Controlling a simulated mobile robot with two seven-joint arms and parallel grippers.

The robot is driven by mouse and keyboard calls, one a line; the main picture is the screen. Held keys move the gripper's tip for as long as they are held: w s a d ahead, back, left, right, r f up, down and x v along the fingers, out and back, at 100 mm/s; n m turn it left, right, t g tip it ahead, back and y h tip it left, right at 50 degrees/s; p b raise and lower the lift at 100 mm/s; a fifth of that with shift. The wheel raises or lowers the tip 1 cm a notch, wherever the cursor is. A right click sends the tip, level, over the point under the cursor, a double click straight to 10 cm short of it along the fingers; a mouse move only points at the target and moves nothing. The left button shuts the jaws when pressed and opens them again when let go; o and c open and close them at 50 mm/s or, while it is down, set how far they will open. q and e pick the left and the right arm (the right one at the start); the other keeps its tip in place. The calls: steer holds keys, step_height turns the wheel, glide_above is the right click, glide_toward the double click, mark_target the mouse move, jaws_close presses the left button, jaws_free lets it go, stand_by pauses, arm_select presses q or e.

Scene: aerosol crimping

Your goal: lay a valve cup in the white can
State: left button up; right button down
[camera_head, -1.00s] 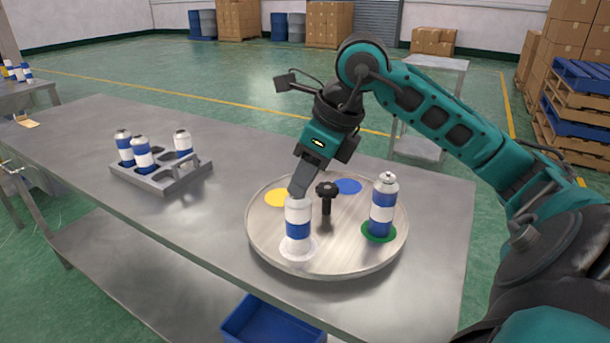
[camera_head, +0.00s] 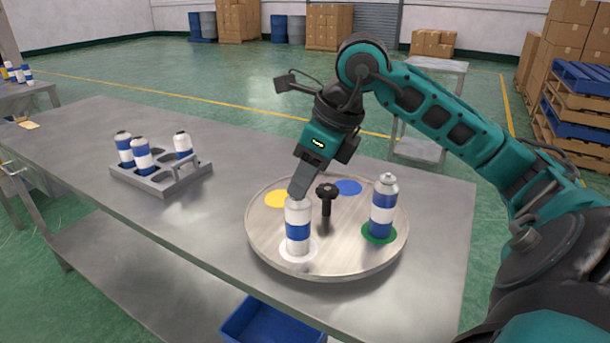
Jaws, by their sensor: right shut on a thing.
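The white can is a white can with a blue band (camera_head: 298,232), upright on the white spot (camera_head: 285,252) of the round turntable (camera_head: 345,260). My right gripper (camera_head: 298,191) points down at the can's top, its fingertips at the mouth. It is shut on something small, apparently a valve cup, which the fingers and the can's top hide. I cannot tell whether it touches the can. A second blue-banded can (camera_head: 382,210) stands upright on the green spot (camera_head: 379,238). My left gripper is not in view.
A black knob (camera_head: 327,193) stands at the turntable's centre, just right of the can. The yellow (camera_head: 276,199) and blue (camera_head: 348,187) spots are bare. A grey rack (camera_head: 165,185) with three cans sits to the left on the metal table (camera_head: 90,125). A blue bin (camera_head: 270,322) is below.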

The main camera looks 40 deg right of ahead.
stand_by(0.4)
steer(key=c, duration=0.8)
jaws_free()
steer(key=shift+o, duration=0.2)
steer(key=o, duration=0.5)
steer(key=shift+r+p, duration=3)
steer(key=shift+r, duration=0.55)
